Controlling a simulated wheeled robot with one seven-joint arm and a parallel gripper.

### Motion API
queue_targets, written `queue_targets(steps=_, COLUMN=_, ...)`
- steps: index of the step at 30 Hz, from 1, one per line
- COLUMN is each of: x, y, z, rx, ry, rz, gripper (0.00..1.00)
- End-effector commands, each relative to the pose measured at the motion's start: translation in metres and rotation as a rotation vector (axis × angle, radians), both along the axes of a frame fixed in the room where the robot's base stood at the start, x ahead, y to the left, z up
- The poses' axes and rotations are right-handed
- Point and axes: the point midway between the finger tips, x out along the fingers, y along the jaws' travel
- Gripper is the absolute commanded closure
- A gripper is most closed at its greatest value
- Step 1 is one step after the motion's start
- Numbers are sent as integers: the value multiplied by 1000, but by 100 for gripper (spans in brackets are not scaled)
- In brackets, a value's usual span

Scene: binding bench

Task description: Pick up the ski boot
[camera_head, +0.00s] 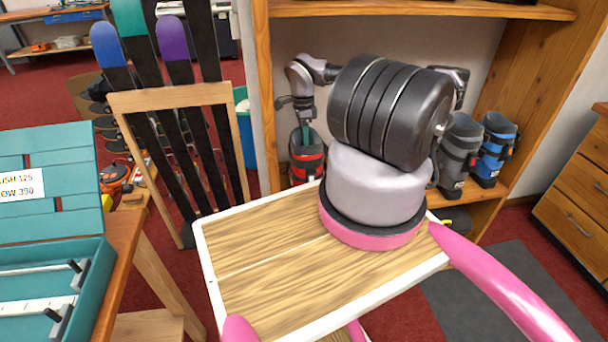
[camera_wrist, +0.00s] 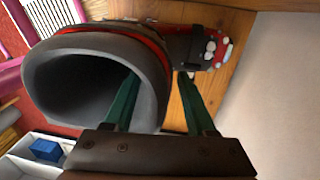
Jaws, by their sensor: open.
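The ski boot (camera_head: 307,167), red and dark grey, stands on the shelf at the left side of the wooden shelf unit. In the wrist view its wide grey cuff (camera_wrist: 75,45) opens toward the camera, and its red and black lower part lies beyond. My gripper (camera_head: 305,130) is at the top of the boot. In the wrist view its two green fingers (camera_wrist: 158,88) are apart. The left finger overlaps the cuff's opening and the right finger is outside, so the cuff's wall lies between them. Contact cannot be told. My arm hides part of the shelf.
A grey boot (camera_head: 457,155) and a blue boot (camera_head: 494,150) stand farther right on the shelf. The unit's wooden left upright (camera_head: 263,95) is close to the boot. Skis (camera_head: 180,75) lean in a rack at left. A teal case (camera_head: 50,235) lies on the bench.

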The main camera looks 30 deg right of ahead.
Motion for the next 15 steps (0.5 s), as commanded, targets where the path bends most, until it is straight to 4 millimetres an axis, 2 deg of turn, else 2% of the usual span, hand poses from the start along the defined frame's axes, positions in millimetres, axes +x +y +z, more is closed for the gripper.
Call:
queue_targets(steps=7, x=0, y=0, z=-2, rx=-1, ry=-1, rz=0, gripper=44)
queue_targets(steps=11, x=0, y=0, z=-2, rx=-1, ry=0, rz=0, gripper=93)
queue_targets(steps=12, x=0, y=0, z=-2, rx=-1, ry=0, rz=0, gripper=100)
queue_targets(steps=15, x=0, y=0, z=-2, rx=0, ry=0, rz=0, gripper=100)
